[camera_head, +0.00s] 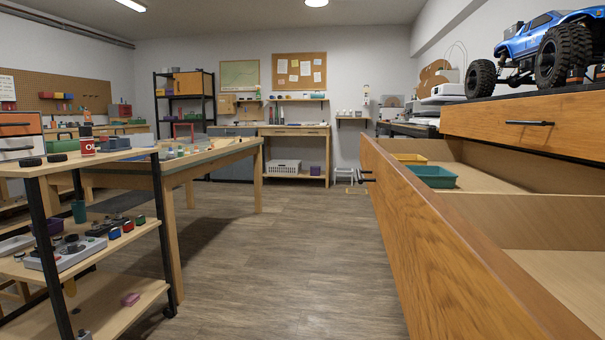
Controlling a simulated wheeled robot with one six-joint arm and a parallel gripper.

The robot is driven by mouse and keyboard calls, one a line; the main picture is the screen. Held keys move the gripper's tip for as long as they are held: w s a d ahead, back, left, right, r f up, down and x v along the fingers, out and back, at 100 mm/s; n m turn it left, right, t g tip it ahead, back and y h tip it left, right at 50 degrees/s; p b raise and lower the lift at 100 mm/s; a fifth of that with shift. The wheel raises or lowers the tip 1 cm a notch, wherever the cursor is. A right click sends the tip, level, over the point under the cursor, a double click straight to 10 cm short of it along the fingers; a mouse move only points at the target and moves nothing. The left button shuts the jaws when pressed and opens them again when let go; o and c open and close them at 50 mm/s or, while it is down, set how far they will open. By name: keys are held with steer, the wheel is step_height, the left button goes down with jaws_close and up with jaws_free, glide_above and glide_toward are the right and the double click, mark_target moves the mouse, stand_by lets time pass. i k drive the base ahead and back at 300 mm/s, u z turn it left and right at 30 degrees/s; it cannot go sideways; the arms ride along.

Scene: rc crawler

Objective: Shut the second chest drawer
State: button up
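The wooden chest fills the right side of the head view. Its top drawer (480,122) is shut and has a dark bar handle (529,123). The drawer below it, the second chest drawer (425,235), is pulled far out, and its long orange-brown front runs from the middle of the view to the lower right. Its dark handle (366,176) sticks out from the front's far part. Inside are wooden dividers, a teal tray (432,177) and a yellow tray (410,159). My gripper is not in view, and nothing visible touches the drawer.
A blue RC truck (545,45) stands on the chest top. At the left, a shelved cart (110,165) holds a cup, wheels and small parts. A wooden table (215,155) stands behind it. The wooden floor (260,265) between cart and drawer is clear.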

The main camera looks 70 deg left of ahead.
mark_target(516, 251)
steer(key=u, duration=0.2)
steer(key=k, duration=0.7)
steer(key=u, duration=1.55)
steer(key=i, duration=0.5)
steer(key=z, duration=0.1)
